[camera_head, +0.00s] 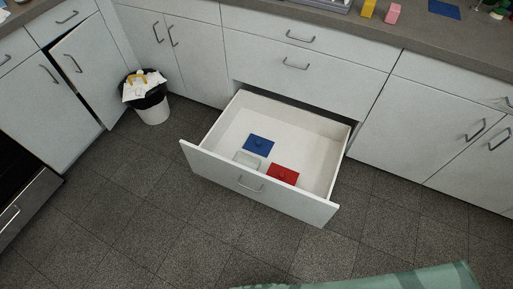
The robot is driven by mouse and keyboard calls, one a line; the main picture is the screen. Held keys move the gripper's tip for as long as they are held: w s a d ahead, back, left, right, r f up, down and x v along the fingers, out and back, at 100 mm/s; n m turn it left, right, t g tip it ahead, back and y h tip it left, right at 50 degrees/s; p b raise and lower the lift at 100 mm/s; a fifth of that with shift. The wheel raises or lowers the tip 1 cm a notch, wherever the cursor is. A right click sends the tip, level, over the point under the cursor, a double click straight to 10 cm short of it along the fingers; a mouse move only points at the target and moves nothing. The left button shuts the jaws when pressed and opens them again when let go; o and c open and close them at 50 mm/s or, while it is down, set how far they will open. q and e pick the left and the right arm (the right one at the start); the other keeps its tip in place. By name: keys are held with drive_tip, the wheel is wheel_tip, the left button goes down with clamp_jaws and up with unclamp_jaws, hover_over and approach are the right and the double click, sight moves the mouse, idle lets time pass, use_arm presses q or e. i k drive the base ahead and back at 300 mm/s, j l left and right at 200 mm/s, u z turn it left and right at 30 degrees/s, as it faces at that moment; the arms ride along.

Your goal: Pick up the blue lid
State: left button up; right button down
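The blue lid (258,145) is a flat square with a small knob on top. It lies in the open drawer (325,170), toward the drawer's left middle. A red lid (283,174) lies in front of it to the right, close to the drawer front. A pale, partly see-through lid or box (247,159) lies in front of the blue lid to the left. Neither of my grippers shows in the head view.
White cabinets surround the drawer, and its front panel (258,186) juts over the dark tiled floor. A bin (151,105) with a black liner and rubbish stands at the left. Yellow (368,8) and pink (392,14) items sit on the counter. Green cloth-like material (385,279) shows at the bottom edge.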

sight(261, 146)
drive_tip(key=i+j, duration=1.1)
drive_tip(key=j, duration=0.15)
drive_tip(key=i+j, duration=0.1)
drive_tip(key=i, duration=0.2)
drive_tip(key=i+j, duration=0.15)
drive_tip(key=i, duration=0.15)
